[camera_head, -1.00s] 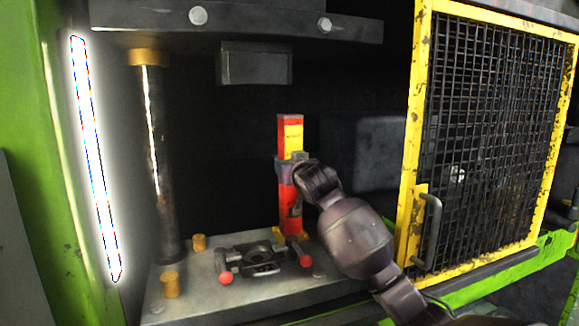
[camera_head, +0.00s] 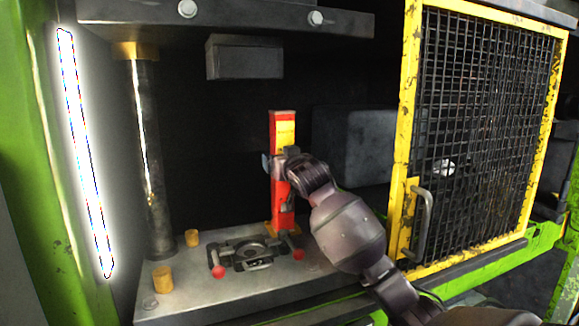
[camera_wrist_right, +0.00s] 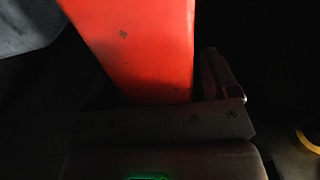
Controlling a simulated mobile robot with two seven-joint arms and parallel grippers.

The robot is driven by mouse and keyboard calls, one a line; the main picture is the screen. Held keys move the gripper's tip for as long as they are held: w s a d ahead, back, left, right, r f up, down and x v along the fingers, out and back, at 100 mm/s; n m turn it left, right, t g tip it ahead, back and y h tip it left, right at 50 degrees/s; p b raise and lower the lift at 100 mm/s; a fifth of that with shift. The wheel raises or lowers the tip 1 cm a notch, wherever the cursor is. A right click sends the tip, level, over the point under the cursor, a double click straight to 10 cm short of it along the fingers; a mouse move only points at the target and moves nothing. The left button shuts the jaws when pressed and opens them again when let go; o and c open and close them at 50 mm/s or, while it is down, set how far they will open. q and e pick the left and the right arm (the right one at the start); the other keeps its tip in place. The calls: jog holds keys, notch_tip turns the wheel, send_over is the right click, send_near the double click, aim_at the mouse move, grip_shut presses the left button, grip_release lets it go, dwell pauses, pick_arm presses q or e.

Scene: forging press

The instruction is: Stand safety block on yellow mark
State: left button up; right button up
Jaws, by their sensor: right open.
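The safety block (camera_head: 283,205) is a tall red post with a yellow label near its top. It stands upright at the back right of the press bed. A yellow mark (camera_head: 268,229) shows in part at its foot; the block hides the rest, so I cannot tell how well it is centred. My right gripper (camera_head: 279,166) is open around the block's middle, with a finger on either side. The right wrist view shows the red block (camera_wrist_right: 140,45) close in front of the palm and one finger (camera_wrist_right: 218,75) to its right, apart from it. My left gripper is not in view.
A dark die fixture (camera_head: 247,252) with red knobs lies on the grey bed (camera_head: 210,300) in front of the block. Brass pegs (camera_head: 192,238) stand to its left. The press ram (camera_head: 245,58) hangs above. A yellow-framed mesh guard (camera_head: 408,150) stands right of my arm.

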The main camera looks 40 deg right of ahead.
pick_arm(q)
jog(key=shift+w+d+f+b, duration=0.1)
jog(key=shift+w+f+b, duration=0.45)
jog(key=shift+b, duration=0.65)
pick_arm(e)
jog(key=v, duration=1.1)
jog(key=shift+s, duration=0.4)
jog(key=shift+f, duration=0.15)
